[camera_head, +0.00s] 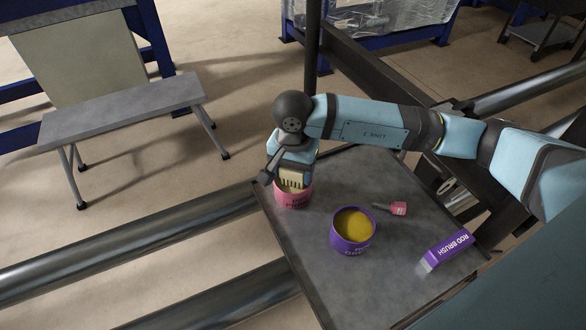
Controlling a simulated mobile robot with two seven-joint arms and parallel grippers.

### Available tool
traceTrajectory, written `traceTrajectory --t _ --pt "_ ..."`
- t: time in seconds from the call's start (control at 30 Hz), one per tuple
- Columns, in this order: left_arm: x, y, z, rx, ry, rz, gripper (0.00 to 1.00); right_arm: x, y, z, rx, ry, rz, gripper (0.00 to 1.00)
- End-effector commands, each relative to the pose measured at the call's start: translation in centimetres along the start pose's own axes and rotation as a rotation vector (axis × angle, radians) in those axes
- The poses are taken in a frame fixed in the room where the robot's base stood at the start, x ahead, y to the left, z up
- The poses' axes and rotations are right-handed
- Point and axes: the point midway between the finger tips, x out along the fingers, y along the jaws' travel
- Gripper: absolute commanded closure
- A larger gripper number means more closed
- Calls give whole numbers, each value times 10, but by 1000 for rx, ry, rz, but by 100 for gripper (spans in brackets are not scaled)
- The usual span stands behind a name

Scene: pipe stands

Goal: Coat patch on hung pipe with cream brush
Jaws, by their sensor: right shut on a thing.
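My right gripper (284,172) is over the back left of the grey table, pointing down at a pink pot (293,199). It is shut on the cream brush (293,180), whose cream part shows at the pot's mouth. The brush's lower end is hidden by the pot, and I cannot tell whether it touches what is inside. A grey metal pipe (130,236) runs along the left, and another pipe (230,298) lies below it. No patch can be made out on either. My left gripper is not in view.
A dark upright post (312,50) stands behind the arm. A grey bench (125,108) is at the left.

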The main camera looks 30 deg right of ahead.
Motion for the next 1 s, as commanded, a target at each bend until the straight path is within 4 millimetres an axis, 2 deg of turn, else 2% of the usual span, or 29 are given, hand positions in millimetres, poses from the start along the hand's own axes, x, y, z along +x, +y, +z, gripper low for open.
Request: traceTrajectory --t 0.8,1.0 --pt "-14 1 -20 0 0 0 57 -66 0 0 0 2 -3 64" --pt "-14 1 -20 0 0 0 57 -69 0 0 0 2 -2 64"
